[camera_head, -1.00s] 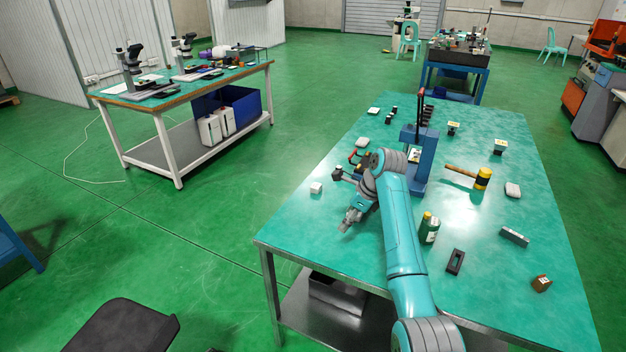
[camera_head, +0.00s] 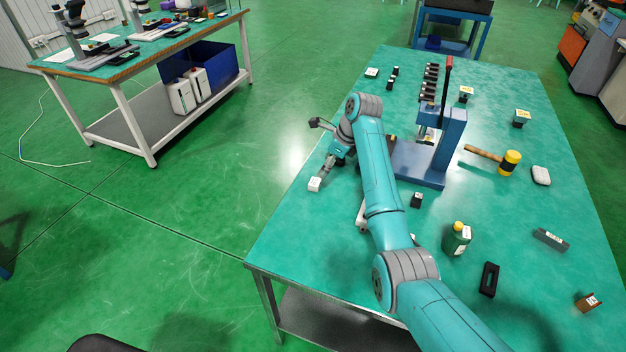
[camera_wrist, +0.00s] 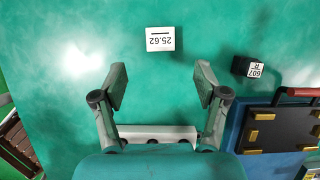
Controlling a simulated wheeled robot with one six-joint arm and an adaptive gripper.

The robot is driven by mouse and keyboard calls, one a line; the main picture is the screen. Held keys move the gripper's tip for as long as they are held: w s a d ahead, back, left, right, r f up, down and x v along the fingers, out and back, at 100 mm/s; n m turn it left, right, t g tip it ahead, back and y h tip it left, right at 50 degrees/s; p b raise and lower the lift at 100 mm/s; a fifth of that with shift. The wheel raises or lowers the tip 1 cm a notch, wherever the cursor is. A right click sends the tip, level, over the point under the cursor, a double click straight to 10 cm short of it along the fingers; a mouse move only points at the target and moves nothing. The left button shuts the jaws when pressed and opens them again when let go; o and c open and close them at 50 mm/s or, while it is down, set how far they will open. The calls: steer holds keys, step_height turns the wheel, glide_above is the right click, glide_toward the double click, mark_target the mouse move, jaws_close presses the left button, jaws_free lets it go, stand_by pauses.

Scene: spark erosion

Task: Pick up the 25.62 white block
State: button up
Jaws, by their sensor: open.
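The white block marked 25.62 (camera_wrist: 160,39) lies on the green table top, ahead of my gripper (camera_wrist: 161,82) in the wrist view. Its label reads upside down there. My gripper is open and empty, with its two fingers spread wide. The block lies beyond the fingertips and roughly in line with the gap between them. In the head view the white block (camera_head: 314,184) sits near the table's left edge, close beside my gripper (camera_head: 326,170). It is not held.
A small black block with a white label (camera_wrist: 246,67) lies right of the white block. The blue press (camera_head: 438,150) stands right of my arm. Bare table surrounds the white block.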

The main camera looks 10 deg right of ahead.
mark_target(315, 182)
steer(key=shift+x, duration=4.4)
jaws_close()
steer(key=shift+r, duration=0.1)
